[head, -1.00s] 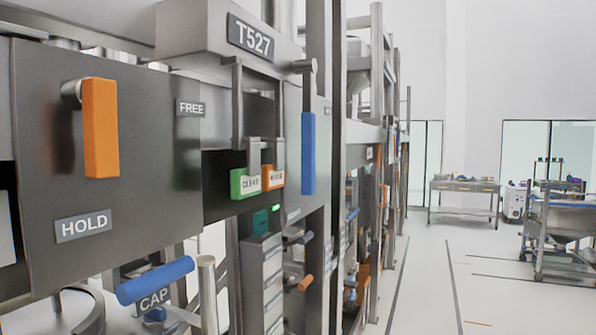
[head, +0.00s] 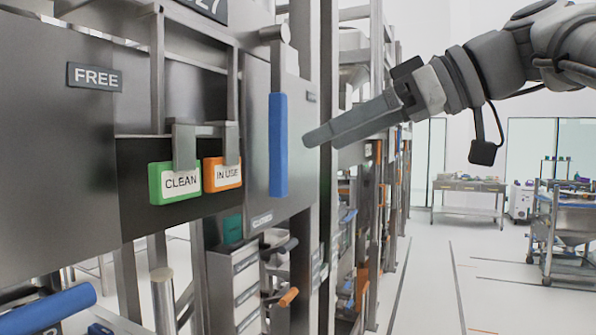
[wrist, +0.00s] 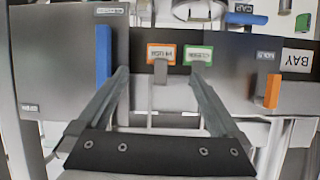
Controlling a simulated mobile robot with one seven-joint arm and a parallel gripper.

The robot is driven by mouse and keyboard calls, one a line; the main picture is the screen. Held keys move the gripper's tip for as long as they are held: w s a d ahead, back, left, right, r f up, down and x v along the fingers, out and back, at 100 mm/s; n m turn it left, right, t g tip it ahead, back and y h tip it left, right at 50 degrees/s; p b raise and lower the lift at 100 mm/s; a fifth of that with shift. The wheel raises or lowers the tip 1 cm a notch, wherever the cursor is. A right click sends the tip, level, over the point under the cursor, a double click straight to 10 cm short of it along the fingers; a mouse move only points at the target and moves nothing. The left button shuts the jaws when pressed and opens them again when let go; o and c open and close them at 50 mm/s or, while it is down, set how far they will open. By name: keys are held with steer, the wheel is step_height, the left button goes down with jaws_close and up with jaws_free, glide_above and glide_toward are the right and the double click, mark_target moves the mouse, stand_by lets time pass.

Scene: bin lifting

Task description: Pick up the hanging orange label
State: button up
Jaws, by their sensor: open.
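The orange label (head: 222,174), with a white face reading "IN USE", hangs from a grey metal hook in a dark slot in the head view. The green label (head: 175,183), reading "CLEAN", hangs just left of it. In the upside-down wrist view, the orange label (wrist: 161,54) shows beyond my fingers, with the green label to its right. My gripper (head: 312,138) reaches in from the right, in front of the steel panels, to the right of the orange label and apart from it. In the wrist view my gripper (wrist: 158,74) is open and empty.
A blue vertical handle (head: 278,145) stands between the labels and my gripper in the head view. An orange handle (wrist: 271,90) shows at the right in the wrist view. Steel frames run into the distance. The floor (head: 430,290) at right is open, with a cart (head: 560,230) beyond.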

steer(key=n, duration=0.1)
glide_toward(228, 174)
steer(key=x, duration=0.4)
steer(key=shift+y, duration=0.3)
steer(key=shift+p+x, duration=1.2)
steer(key=shift+x, duration=1.4)
steer(key=shift+d+f, duration=0.15)
steer(key=shift+f, duration=0.05)
steer(key=c, duration=0.9)
steer(key=shift+r, duration=0.1)
